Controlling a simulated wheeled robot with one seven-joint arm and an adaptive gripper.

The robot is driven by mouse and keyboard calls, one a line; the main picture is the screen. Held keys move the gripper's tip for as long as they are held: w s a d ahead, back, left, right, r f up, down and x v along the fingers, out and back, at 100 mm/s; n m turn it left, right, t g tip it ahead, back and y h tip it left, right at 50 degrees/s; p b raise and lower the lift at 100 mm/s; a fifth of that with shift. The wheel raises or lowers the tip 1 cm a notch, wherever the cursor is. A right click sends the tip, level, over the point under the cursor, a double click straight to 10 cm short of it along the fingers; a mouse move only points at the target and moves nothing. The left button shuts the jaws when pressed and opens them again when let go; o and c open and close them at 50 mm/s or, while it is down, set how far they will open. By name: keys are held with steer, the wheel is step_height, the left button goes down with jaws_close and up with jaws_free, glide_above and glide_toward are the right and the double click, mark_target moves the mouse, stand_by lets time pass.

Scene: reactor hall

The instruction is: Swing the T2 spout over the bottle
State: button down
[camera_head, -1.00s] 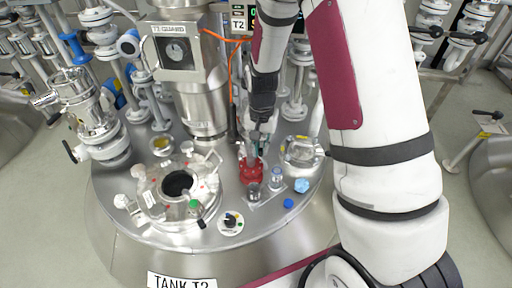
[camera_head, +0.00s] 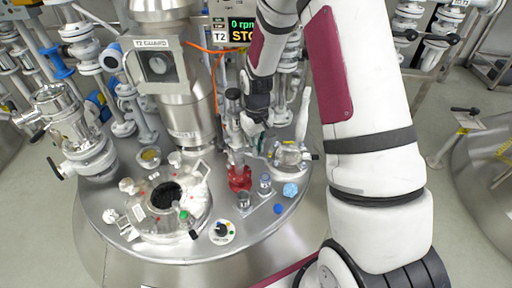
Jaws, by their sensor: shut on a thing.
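The T2 sampling fitting stands on the tank lid with a red base (camera_head: 240,177) and an upright metal body (camera_head: 235,135) above it. My gripper (camera_head: 252,127) is beside the upper part of this fitting, on its right, and is shut on a part of it that looks like the spout. The fingers hide most of that part. A small clear bottle (camera_head: 243,200) stands just in front of the red base. A second small bottle with a bluish top (camera_head: 265,183) stands to its right. Whether the spout outlet is above either bottle cannot be told.
An open round hatch (camera_head: 165,196) is at the left of the lid, with a dial (camera_head: 221,231) in front. A glass-topped port (camera_head: 289,155) is close right of the fitting. A blue cap (camera_head: 278,209) and pale blue item (camera_head: 290,189) lie nearby. The guarded mixer column (camera_head: 160,68) rises behind.

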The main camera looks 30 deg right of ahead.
steer(key=shift+w, duration=0.15)
steer(key=c, duration=1.9)
jaws_free()
step_height(320, 180, up, 12)
steer(key=shift+r, duration=0.1)
